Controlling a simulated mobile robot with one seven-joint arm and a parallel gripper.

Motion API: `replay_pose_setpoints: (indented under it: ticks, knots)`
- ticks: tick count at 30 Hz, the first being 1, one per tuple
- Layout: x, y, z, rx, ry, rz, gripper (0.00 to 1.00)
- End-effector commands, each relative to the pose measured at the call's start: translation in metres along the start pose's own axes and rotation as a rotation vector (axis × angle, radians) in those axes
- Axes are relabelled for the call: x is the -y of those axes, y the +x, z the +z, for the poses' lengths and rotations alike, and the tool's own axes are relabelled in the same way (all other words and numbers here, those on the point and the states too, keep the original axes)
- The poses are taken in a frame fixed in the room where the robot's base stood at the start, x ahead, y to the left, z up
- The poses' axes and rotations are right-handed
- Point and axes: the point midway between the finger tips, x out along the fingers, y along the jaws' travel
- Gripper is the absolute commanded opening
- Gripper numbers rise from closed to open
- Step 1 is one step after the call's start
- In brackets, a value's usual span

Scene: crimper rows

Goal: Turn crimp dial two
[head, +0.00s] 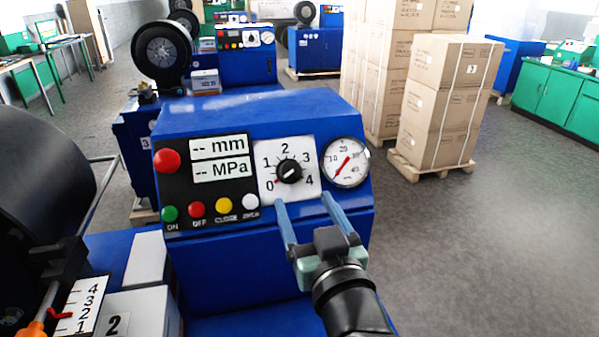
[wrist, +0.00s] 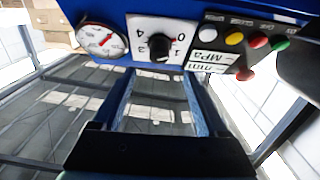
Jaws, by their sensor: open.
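The crimp dial (head: 289,171) is a round black knob on a white plate marked 0 to 4, on the front of the blue machine. A small red mark shows beside the knob towards the 0. In the wrist view the dial (wrist: 159,46) appears upside down, beyond the fingertips. My gripper (head: 305,203) is open, with its two blue fingers apart just below the plate in the head view. In the wrist view my gripper (wrist: 158,76) has nothing between its fingers. Whether a fingertip touches the panel I cannot tell.
A pressure gauge (head: 345,162) sits right of the dial. A red button (head: 167,161), displays (head: 219,158) and a row of coloured buttons are to its left. A white block marked 2 (head: 140,318) is at lower left. Stacked boxes (head: 445,105) stand behind; the floor at right is clear.

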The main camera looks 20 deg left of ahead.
Motion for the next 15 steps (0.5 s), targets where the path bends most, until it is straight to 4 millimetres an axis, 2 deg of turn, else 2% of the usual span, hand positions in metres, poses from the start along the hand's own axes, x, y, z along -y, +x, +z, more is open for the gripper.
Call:
replay_pose_setpoints:
  ticks: [1, 6, 9, 15]
  knots:
    - [0.002, 0.012, -0.004, 0.000, 0.001, -0.005, 0.76]
    - [0.001, 0.045, -0.003, 0.000, 0.001, -0.002, 0.76]
    - [0.001, 0.060, -0.003, 0.000, 0.001, -0.002, 0.76]
    - [0.000, 0.079, -0.001, -0.001, 0.000, 0.000, 0.76]
